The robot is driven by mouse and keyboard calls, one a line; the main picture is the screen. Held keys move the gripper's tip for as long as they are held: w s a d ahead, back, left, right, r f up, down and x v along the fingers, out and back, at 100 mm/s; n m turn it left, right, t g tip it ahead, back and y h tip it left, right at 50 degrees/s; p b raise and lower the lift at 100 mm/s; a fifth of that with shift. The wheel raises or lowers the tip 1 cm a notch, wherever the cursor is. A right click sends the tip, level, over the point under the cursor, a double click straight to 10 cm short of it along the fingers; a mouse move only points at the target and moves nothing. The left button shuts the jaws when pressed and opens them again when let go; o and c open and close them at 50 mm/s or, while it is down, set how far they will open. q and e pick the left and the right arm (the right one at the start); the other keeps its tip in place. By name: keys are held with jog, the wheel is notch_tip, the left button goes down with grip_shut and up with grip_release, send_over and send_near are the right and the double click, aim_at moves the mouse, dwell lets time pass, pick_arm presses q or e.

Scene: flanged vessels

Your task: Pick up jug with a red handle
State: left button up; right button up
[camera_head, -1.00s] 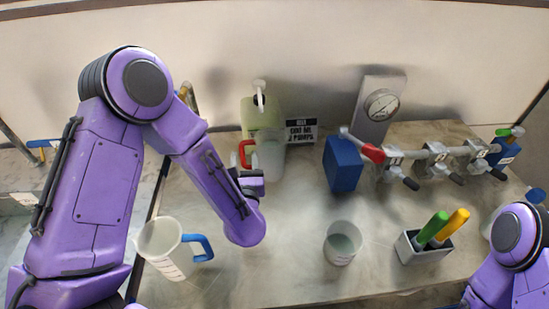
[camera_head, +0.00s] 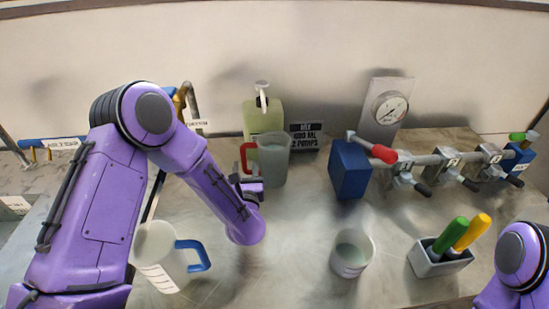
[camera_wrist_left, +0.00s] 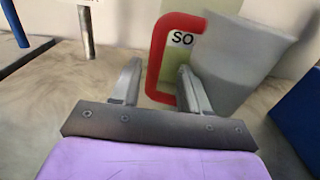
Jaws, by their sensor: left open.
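The jug with a red handle is a grey translucent jug (camera_head: 273,163) standing upright at the back of the bench; it also shows in the left wrist view (camera_wrist_left: 235,65). Its red handle (camera_wrist_left: 158,50) faces left in the head view. My left gripper (camera_head: 247,183) is just in front of the handle, partly hidden by my arm. In the left wrist view my left gripper (camera_wrist_left: 158,66) is open, with the handle's upright bar showing between its fingertips. Whether the fingers touch it I cannot tell. My right gripper is out of view.
A blue-handled jug (camera_head: 163,255) stands front left. A soap pump bottle (camera_head: 262,118) and a dark sign (camera_head: 305,136) are behind the red-handled jug. A blue block (camera_head: 348,169) with a valve manifold is right. A cup (camera_head: 351,253) and a marker holder (camera_head: 440,258) stand in front.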

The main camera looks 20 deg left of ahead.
aim_at(244, 160)
pick_arm(q)
jog(key=p+x, duration=0.1)
jog(key=x, duration=0.1)
jog(key=p+x, duration=0.1)
jog(key=x, duration=0.1)
jog(key=shift+a+r, duration=0.2)
jog(key=shift+a, duration=0.15)
jog(key=shift+w+a+f, duration=0.15)
jog(key=shift+w+f, duration=0.05)
jog(key=shift+w, duration=0.05)
grip_shut()
jog(key=shift+r, duration=0.1)
jog(key=shift+r, duration=0.1)
